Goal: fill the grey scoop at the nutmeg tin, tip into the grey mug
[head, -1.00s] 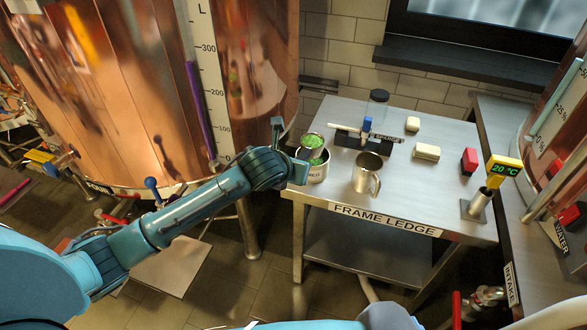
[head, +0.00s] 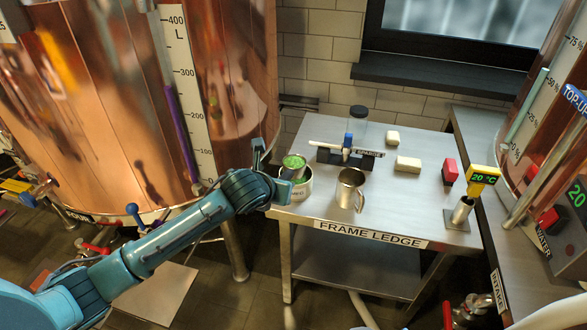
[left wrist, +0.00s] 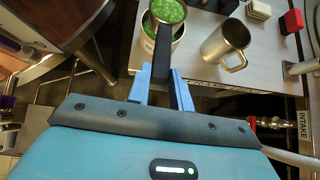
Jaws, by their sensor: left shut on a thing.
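My left gripper (head: 281,188) is shut on the dark handle (left wrist: 163,58) of the grey scoop (head: 294,162). The scoop is heaped with green grains and is held at the mouth of the nutmeg tin (head: 299,190). In the left wrist view the scoop's bowl (left wrist: 168,11) overlaps the tin (left wrist: 148,50), and green shows inside the tin too. I cannot tell whether scoop and tin touch. The tin's label is partly hidden. The grey metal mug (head: 350,189) stands upright to the right of the tin, its handle toward the front right. My right gripper is out of view.
Behind the mug, a dark rack (head: 345,158) holds a blue-ended tool, with a dark-lidded jar (head: 358,125) behind it. A copper vessel (head: 100,110) rises left of the table.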

